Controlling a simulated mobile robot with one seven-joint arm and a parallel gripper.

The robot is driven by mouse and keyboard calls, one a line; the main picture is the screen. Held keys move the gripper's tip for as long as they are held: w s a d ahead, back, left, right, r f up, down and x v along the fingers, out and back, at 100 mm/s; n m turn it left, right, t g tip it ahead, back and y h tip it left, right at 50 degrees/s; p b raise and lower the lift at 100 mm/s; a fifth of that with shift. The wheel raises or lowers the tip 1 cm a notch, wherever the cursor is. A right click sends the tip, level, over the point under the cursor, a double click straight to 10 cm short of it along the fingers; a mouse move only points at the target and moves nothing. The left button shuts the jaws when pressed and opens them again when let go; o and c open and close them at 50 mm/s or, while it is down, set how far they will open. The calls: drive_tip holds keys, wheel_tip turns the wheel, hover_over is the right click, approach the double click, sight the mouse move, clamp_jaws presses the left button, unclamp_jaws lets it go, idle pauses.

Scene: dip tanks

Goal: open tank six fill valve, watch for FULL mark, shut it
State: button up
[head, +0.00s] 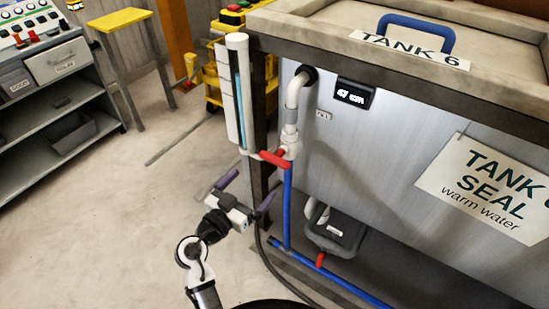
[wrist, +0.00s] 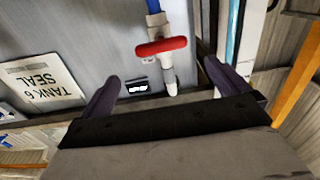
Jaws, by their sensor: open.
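Tank six (head: 365,150) is a grey metal tank with a "TANK 6" label on its rim. Its fill valve has a red T-shaped handle (head: 275,160) on the blue and white vertical pipe at the tank's left corner. The handle lies crosswise to the pipe in the wrist view (wrist: 161,46). A white sight tube (head: 238,90) with a blue column stands left of the pipe; I cannot make out a FULL mark. A small dark display (head: 353,94) shows white characters, roughly "47 cm". My gripper (head: 247,190) is open and empty, just below and left of the handle, apart from it.
A "TANK 6 SEAL warm water" sign (head: 485,188) hangs on the tank front. A lower red handle (head: 320,260) sits on the blue floor pipe. A yellow stool (head: 120,20) and grey shelves (head: 50,95) stand at left. The floor between is mostly clear.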

sight(273, 161)
drive_tip(key=p+x, duration=0.2)
drive_tip(key=x, duration=0.8)
drive_tip(key=shift+w+r+p, duration=0.1)
drive_tip(key=shift+w+p, duration=0.05)
drive_tip(key=shift+p, duration=0.2)
drive_tip(key=shift+x, duration=0.8)
drive_tip(key=shift+a, duration=0.1)
drive_tip(key=c, duration=0.7)
